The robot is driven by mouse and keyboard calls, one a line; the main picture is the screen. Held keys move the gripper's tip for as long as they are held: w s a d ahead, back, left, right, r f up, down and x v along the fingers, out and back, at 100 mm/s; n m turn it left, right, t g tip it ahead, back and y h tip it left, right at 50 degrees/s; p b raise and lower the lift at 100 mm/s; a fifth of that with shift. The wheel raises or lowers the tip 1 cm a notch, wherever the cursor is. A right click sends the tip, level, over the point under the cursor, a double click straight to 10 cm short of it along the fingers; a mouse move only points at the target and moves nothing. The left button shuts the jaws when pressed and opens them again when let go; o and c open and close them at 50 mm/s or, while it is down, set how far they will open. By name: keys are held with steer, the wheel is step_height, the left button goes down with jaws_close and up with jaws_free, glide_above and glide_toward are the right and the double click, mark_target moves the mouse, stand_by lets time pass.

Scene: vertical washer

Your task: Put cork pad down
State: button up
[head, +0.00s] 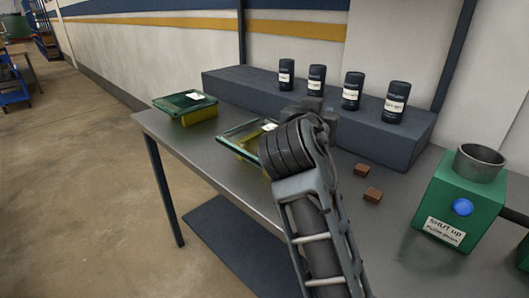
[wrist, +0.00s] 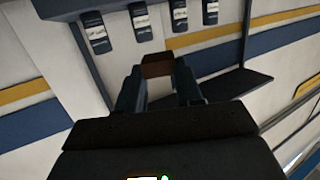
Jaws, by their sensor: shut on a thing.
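My gripper (wrist: 158,72) is shut on a brown cork pad (wrist: 157,66), which sits between the fingertips in the wrist view. In the head view my arm hides the fingertips and the held pad; the gripper's dark body shows near the front of the raised block. Two more brown cork pads, a farther one (head: 361,169) and a nearer one (head: 373,195), lie on the grey metal table (head: 210,148) to the right of my arm.
A dark raised block (head: 240,90) along the back carries several black labelled canisters (head: 351,91). A green-lidded yellow container (head: 186,107) stands at left; another (head: 242,140) is partly behind my arm. A green machine (head: 455,205) with a metal cup and blue button stands right.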

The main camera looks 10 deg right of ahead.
steer(key=p, duration=0.1)
glide_above(261, 159)
step_height(261, 159, down, 6)
steer(key=shift+s+f, duration=0.15)
steer(key=shift+f, duration=0.1)
steer(key=shift+a+f, duration=0.15)
steer(key=shift+f, duration=0.05)
steer(key=shift+f+p, duration=0.45)
steer(key=shift+f, duration=1.5)
steer(key=shift+f, duration=0.15)
steer(key=o, duration=1)
steer(key=shift+r, duration=0.2)
steer(key=b+v, duration=0.2)
steer(key=v, duration=1)
